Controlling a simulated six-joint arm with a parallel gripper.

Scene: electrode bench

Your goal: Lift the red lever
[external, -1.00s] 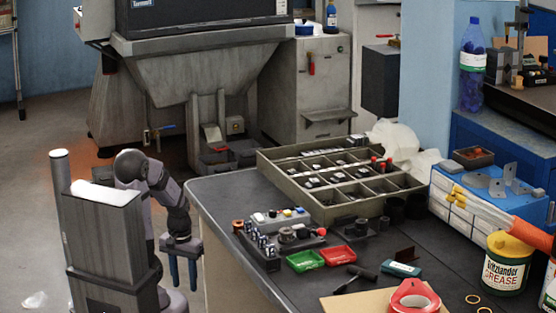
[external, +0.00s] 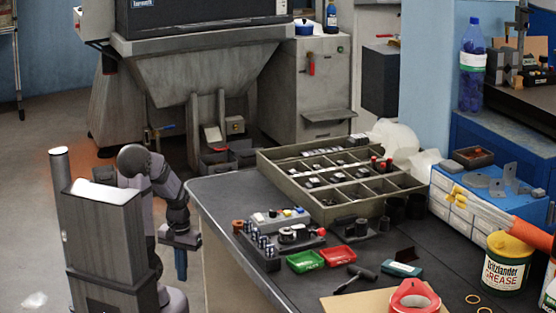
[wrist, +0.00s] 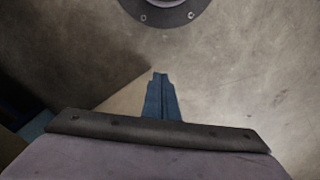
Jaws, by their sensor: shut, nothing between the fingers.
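A red lever (external: 311,64) hangs on the front of the grey metal cabinet (external: 332,85) at the back, in the external view. It is small and points down. My gripper (external: 181,279) is low beside the left edge of the dark workbench, well away from the lever and nearer the camera. Its blue fingers are together and empty, pointing down. In the wrist view the shut fingers (wrist: 160,80) are over bare floor, and the lever is not in that view.
The workbench (external: 235,197) bears a divided tray (external: 272,178), a green bin (external: 304,262), a red bin (external: 338,256) and a grease can (external: 505,265). A grey hopper machine (external: 205,70) stands behind my arm. Floor to the left is mostly open.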

